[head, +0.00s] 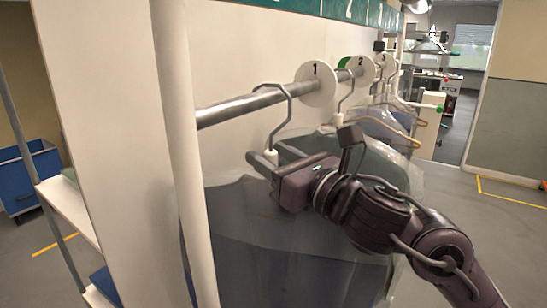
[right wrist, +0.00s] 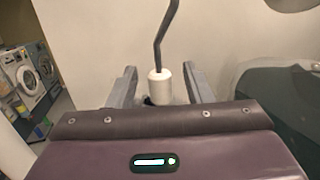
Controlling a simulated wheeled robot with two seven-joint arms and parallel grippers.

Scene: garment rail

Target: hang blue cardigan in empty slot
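A dark blue garment (head: 285,262) in a clear cover, seemingly the blue cardigan, hangs from a grey metal hook (head: 286,105) with a white collar (head: 271,156) at its base. The hook passes over the rail (head: 240,108) just left of the disc marked 1 (head: 317,83). My right gripper (head: 265,163) is at the collar. In the right wrist view its fingers (right wrist: 160,90) stand on both sides of the white collar (right wrist: 160,86), with a gap on each side, so it is open around it. The garment's upper part is partly hidden behind the gripper. My left gripper is not in view.
Discs 2 (head: 361,69) and 3 (head: 382,62) are farther along the rail, with more covered garments and hangers (head: 405,125) behind. A white upright post (head: 188,150) stands close left of the garment. A blue bin (head: 35,175) is at far left. Open floor lies right.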

